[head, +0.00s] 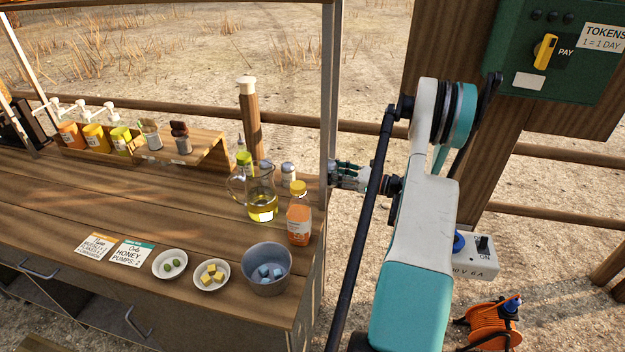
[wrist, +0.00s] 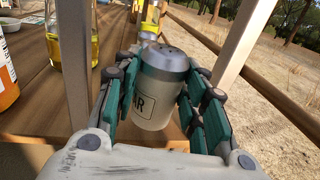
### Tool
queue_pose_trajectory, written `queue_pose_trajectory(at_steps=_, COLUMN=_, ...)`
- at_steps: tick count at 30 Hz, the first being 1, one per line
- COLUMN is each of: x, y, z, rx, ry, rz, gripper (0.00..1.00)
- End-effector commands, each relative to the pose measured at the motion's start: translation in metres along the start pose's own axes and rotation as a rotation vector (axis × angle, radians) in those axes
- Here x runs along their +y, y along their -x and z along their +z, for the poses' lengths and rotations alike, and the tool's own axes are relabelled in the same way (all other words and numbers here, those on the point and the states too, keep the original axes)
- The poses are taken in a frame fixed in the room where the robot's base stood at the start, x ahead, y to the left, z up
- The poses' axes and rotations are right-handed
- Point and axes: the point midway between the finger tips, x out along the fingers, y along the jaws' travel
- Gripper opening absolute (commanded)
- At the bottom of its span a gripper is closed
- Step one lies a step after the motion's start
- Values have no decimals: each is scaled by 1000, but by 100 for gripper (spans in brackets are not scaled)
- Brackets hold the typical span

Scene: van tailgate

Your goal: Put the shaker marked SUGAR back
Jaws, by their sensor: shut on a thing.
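My gripper (head: 346,172) is at the right end of the wooden counter, beside the upright post, which partly hides it in the head view. In the wrist view my gripper (wrist: 158,100) is shut on a shaker (wrist: 152,92) with a grey perforated lid and a pale body. The part of its label that shows ends in "AR"; the rest is hidden by a finger. The held shaker looks upright. I cannot make it out in the head view. Another metal-lidded shaker (head: 288,172) stands on the counter left of the post.
A glass jug of yellow oil (head: 262,205) and an orange bottle (head: 299,220) stand near the right end. A grey pot (head: 267,270) and small bowls are in front. A wooden rack (head: 212,150) holds dark-topped jars further left. The counter's middle is clear.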

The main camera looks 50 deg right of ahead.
Motion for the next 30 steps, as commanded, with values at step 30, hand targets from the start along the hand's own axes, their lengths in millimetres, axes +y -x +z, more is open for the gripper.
queue_pose_trajectory(at_steps=30, x=0, y=-67, z=-35, rx=0, ry=0, rz=0, gripper=13)
